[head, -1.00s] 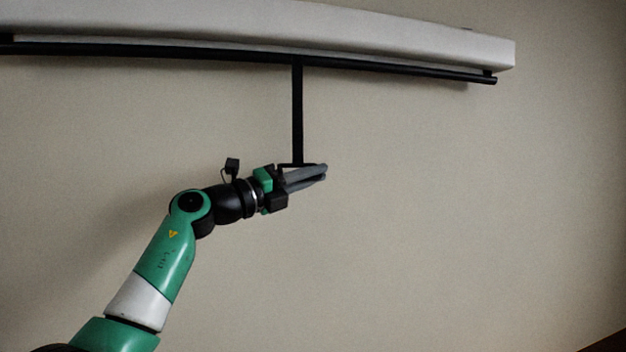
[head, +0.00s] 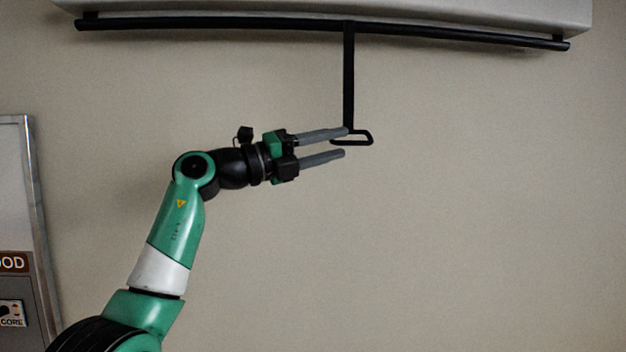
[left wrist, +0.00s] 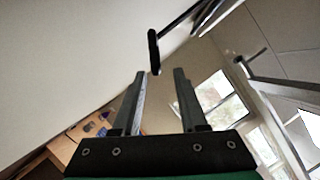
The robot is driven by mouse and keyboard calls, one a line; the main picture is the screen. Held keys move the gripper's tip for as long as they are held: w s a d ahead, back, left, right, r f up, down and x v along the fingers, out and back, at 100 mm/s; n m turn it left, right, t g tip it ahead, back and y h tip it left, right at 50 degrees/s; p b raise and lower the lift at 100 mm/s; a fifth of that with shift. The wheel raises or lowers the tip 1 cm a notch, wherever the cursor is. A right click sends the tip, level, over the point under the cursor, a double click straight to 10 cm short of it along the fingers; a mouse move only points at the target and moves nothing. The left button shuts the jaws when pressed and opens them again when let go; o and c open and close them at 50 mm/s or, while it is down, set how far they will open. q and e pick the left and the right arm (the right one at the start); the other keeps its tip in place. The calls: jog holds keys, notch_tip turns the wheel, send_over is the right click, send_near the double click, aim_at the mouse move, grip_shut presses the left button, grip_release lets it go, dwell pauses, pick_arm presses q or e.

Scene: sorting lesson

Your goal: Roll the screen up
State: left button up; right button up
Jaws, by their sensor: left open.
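The white screen case (head: 440,12) spans the top of the head view, with the screen's black bottom bar (head: 230,25) right under it. A black strap (head: 349,80) hangs from the bar and ends in a loop handle (head: 366,139). My left gripper (head: 345,142) is open, its fingertips at the left end of the handle. The upper finger overlaps the strap's foot; I cannot tell if they touch. In the left wrist view the handle (left wrist: 153,52) shows just beyond the empty gap between the fingertips (left wrist: 159,74). My right gripper is not in view.
A framed board (head: 22,180) with signs stands at the left edge of the head view. The plain wall (head: 480,200) around and below the handle is clear. The left wrist view also shows a window (left wrist: 215,95) and wooden furniture (left wrist: 60,150).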

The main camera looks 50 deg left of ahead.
pick_arm(q)
jog(key=b+v, duration=0.1)
jog(key=v, duration=0.3)
jog(key=shift+s, duration=0.2)
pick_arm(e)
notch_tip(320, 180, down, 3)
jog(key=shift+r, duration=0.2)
